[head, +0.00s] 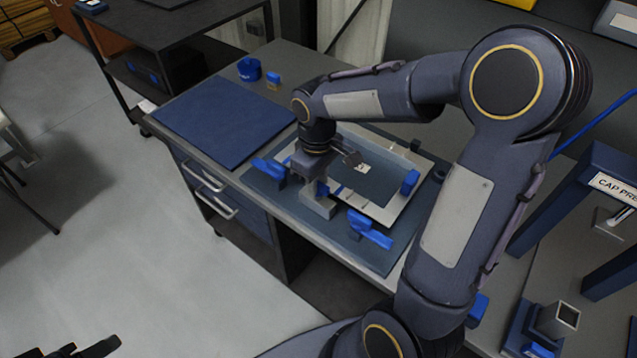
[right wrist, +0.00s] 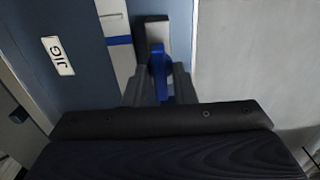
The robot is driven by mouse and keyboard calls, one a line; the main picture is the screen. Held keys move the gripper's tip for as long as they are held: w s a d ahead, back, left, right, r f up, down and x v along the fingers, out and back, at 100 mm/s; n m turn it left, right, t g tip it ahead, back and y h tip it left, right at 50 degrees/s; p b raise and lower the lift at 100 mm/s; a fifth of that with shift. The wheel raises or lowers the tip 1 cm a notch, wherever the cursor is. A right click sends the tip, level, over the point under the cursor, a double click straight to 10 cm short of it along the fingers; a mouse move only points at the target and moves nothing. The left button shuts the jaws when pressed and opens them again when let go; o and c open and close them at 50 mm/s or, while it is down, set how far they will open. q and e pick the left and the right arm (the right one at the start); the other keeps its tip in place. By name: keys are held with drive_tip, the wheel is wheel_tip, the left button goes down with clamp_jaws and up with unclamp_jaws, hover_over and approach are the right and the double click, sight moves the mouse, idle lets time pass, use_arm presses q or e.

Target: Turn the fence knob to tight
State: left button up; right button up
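The blue fence knob (right wrist: 158,72) stands on a pale grey block in the right wrist view. In the head view a little blue (head: 322,188) shows at the right gripper, above the grey block (head: 318,206); the gripper hides most of it. My right gripper (right wrist: 160,88) has one finger on each side of the knob, with no clear gap, and looks shut on it. The right gripper also shows in the head view (head: 316,184), pointing down at the bench. My left gripper (head: 90,348) shows only partly at the bottom left, away from the bench, its opening unclear.
The jig's pale frame (head: 408,205) lies on a blue-grey mat, with blue handles (head: 370,230) (head: 268,168) near its corners. A blue mat (head: 222,120), blue cup (head: 249,69) and cap press (head: 607,190) stand around.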

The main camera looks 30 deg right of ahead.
clamp_jaws()
drive_tip(key=m, duration=0.3)
drive_tip(key=shift+f+m, duration=0.1)
drive_tip(key=shift+m, duration=0.2)
drive_tip(key=shift+c, duration=2.2)
unclamp_jaws()
drive_tip(key=shift+m, duration=0.6)
drive_tip(key=shift+o, duration=0.2)
drive_tip(key=shift+m+b, duration=0.3)
drive_tip(key=shift+m, duration=0.1)
drive_tip(key=shift+o, duration=0.7)
drive_tip(key=m, duration=0.3)
drive_tip(key=shift+s+m, duration=0.1)
drive_tip(key=shift+m, duration=0.2)
